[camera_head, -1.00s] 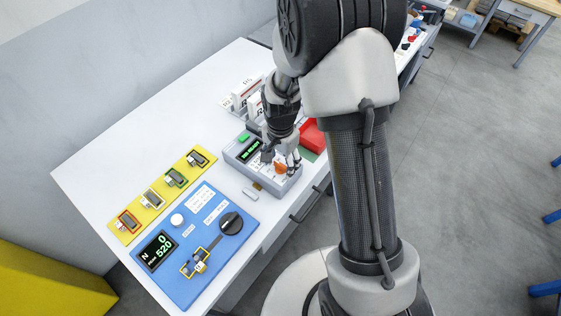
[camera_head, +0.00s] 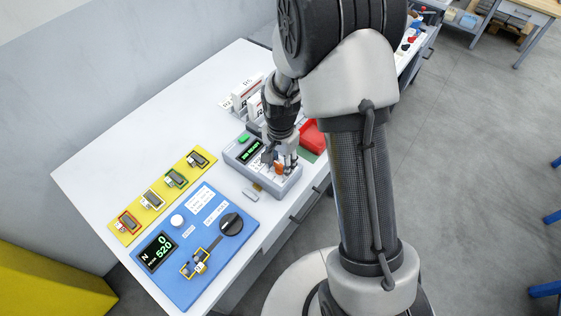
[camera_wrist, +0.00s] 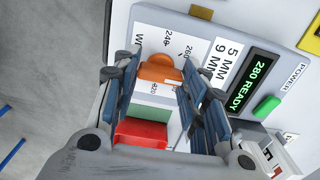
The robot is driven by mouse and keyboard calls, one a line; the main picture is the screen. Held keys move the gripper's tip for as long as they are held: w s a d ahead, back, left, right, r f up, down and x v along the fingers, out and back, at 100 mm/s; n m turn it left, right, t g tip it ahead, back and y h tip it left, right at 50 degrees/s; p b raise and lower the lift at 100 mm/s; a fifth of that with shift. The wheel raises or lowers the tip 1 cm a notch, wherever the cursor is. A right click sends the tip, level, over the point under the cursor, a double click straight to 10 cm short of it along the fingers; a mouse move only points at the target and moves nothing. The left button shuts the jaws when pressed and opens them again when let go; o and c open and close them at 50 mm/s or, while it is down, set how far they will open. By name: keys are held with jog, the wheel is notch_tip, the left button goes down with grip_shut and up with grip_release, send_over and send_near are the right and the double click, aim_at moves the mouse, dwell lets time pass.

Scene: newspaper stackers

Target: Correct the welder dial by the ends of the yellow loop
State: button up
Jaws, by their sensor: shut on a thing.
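The welder (camera_head: 287,189) is a grey box on the white bench with a lit display (camera_wrist: 256,77) reading "280 READY". Its orange dial (camera_wrist: 160,73) sits on a white scale with printed numbers, partly hidden by my fingers. My gripper (camera_wrist: 158,66) points down and is shut on the orange dial, one blue-grey finger on each side. The dial also shows between the fingers in the head view (camera_head: 279,168). A yellow-edged loop piece (camera_head: 196,263) sits on the blue panel (camera_head: 178,285). Its ends are too small to tell.
The blue panel has a black knob (camera_head: 231,223), a white button (camera_head: 177,221) and a display (camera_head: 157,251) reading "N 0" and "520". A yellow strip (camera_head: 127,234) holds several framed pieces.

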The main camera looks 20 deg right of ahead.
jog(key=shift+n, duration=0.3)
jog(key=n, duration=0.3)
jog(key=shift+n, duration=0.3)
jog(key=n, duration=0.4)
jog(key=shift+p, duration=0.3)
jog(key=shift+n, duration=0.3)
jog(key=o, duration=1.1)
jog(key=shift+c, duration=0.2)
jog(key=shift+r, duration=0.1)
